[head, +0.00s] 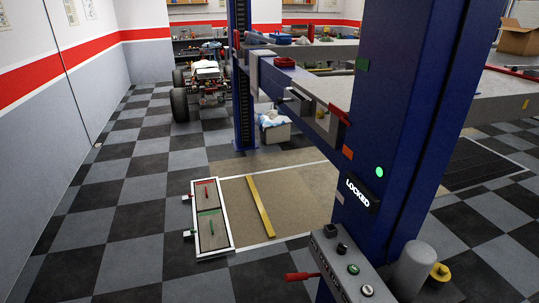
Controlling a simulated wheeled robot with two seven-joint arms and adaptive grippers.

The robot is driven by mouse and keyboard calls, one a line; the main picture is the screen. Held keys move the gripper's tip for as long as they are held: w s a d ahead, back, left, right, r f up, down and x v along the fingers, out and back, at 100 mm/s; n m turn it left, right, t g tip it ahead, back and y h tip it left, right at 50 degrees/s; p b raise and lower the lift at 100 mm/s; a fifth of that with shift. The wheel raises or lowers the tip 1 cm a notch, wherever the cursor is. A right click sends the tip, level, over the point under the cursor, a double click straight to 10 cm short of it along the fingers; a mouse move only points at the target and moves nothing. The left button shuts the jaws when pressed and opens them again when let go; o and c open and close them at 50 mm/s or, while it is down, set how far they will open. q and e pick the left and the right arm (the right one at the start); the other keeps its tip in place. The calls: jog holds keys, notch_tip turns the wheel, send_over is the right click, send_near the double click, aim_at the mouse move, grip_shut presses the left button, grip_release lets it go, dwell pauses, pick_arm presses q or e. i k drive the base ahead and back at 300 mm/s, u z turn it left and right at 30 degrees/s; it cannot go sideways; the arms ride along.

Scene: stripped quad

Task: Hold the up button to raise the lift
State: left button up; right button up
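The blue lift post (405,110) stands large at right of centre in the head view. A grey control panel (335,270) is mounted on its lower front. The panel carries a green button (353,269), a pale button (367,290) and dark knobs (330,230). Their markings are too small to read, so I cannot tell which is the up button. A red-handled lever (302,276) sticks out to the panel's left. Neither of my grippers is in view.
A yellow bar (260,206) and a white-framed tray (232,232) with red and green handles lie on the floor left of the post. A stripped quad (205,85) stands at the back. Checkered floor at left is clear.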

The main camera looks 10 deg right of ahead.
aim_at(353, 268)
jog(key=z, duration=1.2)
